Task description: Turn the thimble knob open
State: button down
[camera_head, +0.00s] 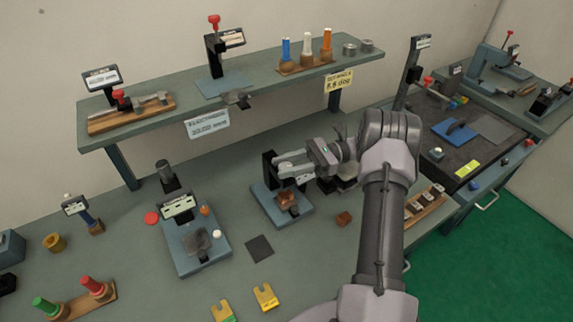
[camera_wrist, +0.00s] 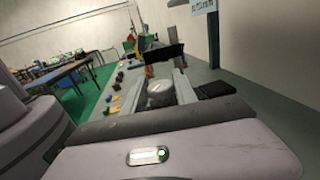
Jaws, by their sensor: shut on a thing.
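A small fixture with a blue-grey base plate (camera_head: 266,207) stands on the bench. It has a black upright (camera_head: 269,163) and a copper-brown block (camera_head: 288,199) low at its front. My gripper (camera_head: 281,167) reaches in from the right, level with the upright and above the block. Its fingers are closed in at the fixture's head, where the thimble knob is; the knob itself is hidden by the fingers. In the wrist view my gripper's two fingers (camera_wrist: 163,75) point at the black plate (camera_wrist: 164,54), with an orange-brown part (camera_wrist: 149,71) near the tips. How far the knob is turned cannot be seen.
A second fixture (camera_head: 196,246) stands to the left, with a dark square pad (camera_head: 259,248) and a loose brown block (camera_head: 343,218) nearby. A raised shelf (camera_head: 240,92) runs behind my gripper. Yellow forked pieces (camera_head: 265,298) lie at the front.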

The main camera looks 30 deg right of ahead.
jog(key=shift+n+g, duration=0.3)
jog(key=shift+g, duration=0.2)
dwell(0.7)
jog(key=c, duration=1)
grip_release()
jog(key=shift+a, duration=0.1)
jog(key=shift+c, duration=0.2)
